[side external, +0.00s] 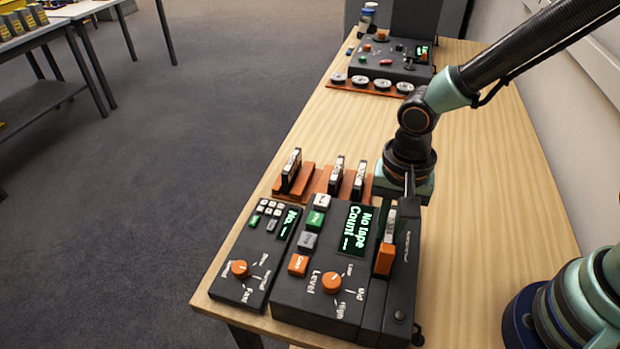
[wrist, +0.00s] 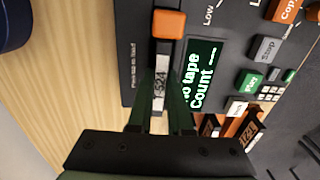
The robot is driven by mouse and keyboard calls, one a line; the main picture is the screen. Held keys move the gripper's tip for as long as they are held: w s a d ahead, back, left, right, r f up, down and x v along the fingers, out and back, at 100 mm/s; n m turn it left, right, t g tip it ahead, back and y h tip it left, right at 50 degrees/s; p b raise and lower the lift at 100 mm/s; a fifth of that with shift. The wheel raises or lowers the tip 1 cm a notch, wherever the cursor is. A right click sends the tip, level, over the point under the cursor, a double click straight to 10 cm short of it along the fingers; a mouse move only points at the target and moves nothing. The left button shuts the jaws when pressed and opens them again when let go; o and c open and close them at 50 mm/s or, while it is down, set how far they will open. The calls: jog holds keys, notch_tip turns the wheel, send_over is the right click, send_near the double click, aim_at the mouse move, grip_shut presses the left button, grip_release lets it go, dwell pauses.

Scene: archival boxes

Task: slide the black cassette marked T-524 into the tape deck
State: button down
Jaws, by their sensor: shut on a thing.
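The black cassette marked T-524 (wrist: 158,92) shows its white label between my fingers in the wrist view. Its label end also shows in the side view (side external: 390,223). My gripper (side external: 408,188) points down over the tape deck and is shut on this cassette. The tape deck (side external: 318,287) is a dark box with an orange Level knob, coloured buttons and a green display reading "No tape Count". An orange block (side external: 384,261) on the deck sits next to the cassette's label end. The cassette's lower part is hidden, so I cannot tell how deep it sits in the deck.
An orange-brown rack (side external: 308,182) with several black cassettes stands behind the deck. A smaller control box (side external: 240,290) is left of the deck, near the table edge. Another device (side external: 388,62) stands at the far end. The wooden table (side external: 490,180) is clear on the right.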

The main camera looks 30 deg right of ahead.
jog(key=c, duration=0.8)
grip_release()
jog(key=shift+o, duration=0.2)
jog(key=shift+r, duration=3.5)
jog(key=w+d+r+n+t, duration=0.1)
jog(key=d+r+n+t, duration=0.4)
jog(key=d+r+n, duration=0.4)
jog(key=d+r, duration=0.1)
jog(key=d, duration=0.6)
jog(key=shift+w+r+t, duration=0.2)
jog(key=shift+w+t, duration=0.1)
